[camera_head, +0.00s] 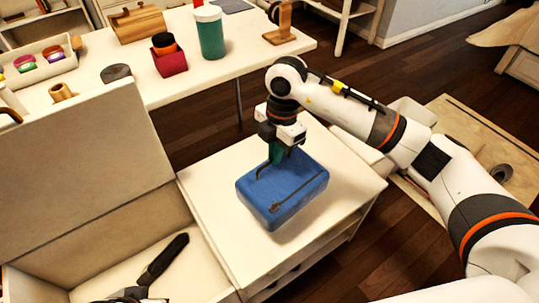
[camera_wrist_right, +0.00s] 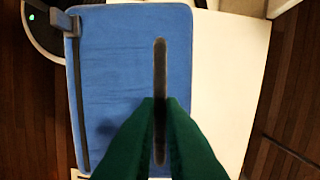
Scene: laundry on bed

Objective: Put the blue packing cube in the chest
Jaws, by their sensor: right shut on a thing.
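The blue packing cube (camera_head: 287,194) is a soft blue box with a dark zip line and a dark strap handle (camera_wrist_right: 160,65) on its top. It is at the white cabinet top (camera_head: 215,190); I cannot tell whether it rests there or is lifted slightly. My right gripper (camera_head: 276,155) is above it, its green fingers shut on the handle, as the right wrist view (camera_wrist_right: 160,110) also shows. The open chest (camera_head: 90,170) is at the left, its lid raised. Part of my left gripper (camera_head: 130,296) shows at the bottom, inside the chest's outline; its fingers are not clear.
A white table (camera_head: 270,45) at the back holds a green jar (camera_head: 210,32), a red box (camera_head: 170,60), a wooden block holder (camera_head: 138,24) and a white tray (camera_head: 38,62). The cabinet top is clear around the cube. Dark wooden floor (camera_head: 440,60) lies beyond.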

